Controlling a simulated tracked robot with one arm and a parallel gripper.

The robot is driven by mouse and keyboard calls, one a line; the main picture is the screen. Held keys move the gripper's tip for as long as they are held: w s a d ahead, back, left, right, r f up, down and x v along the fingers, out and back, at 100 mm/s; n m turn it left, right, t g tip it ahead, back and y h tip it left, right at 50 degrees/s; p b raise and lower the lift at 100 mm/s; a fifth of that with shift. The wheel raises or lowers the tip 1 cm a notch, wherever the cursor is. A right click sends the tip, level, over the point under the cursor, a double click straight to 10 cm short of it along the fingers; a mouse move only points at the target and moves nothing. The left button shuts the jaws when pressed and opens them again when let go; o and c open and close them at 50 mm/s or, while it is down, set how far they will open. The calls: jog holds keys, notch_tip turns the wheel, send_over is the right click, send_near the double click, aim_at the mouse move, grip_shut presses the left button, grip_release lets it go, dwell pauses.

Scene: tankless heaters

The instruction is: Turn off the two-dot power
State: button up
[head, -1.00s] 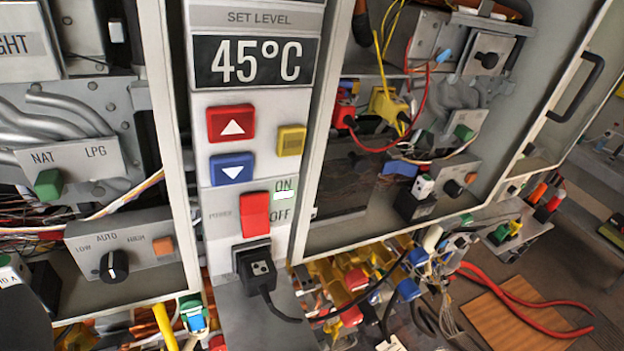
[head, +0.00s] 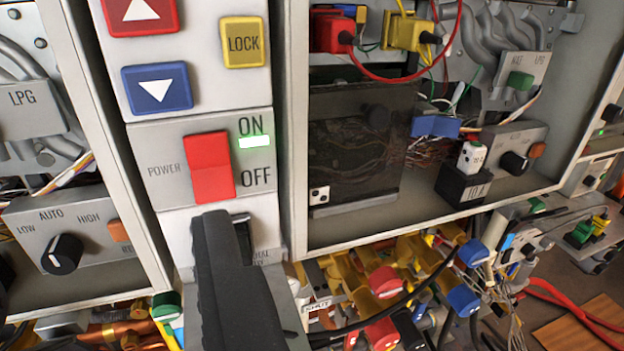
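The red POWER rocker switch (head: 211,168) is on the grey heater panel, left of centre. ON is printed above OFF beside it, and a pale green-white light (head: 254,142) glows under ON. A black plug with two white dots showed below this switch earlier; its place is now largely covered by a dark form that appears to be my gripper (head: 235,265). The form is below the switch, apart from it in the picture. I see only its dark near side, so its opening and any contact with the plug are hidden.
Above the switch are a red up button (head: 142,14), a blue down button (head: 157,88) and a yellow LOCK button (head: 243,42). An open heater cabinet with a black 10 A block (head: 464,184) is at right. Tangled wires and connectors (head: 400,290) crowd the space below.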

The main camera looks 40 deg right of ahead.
notch_tip(320, 180, down, 3)
jog(key=s+d+h, duration=0.1)
jog(key=s+d, duration=0.1)
jog(key=p, duration=0.1)
send_near(204, 141)
jog(key=shift+m, duration=0.4)
jog(key=shift+x, duration=4)
jog(key=c, duration=1)
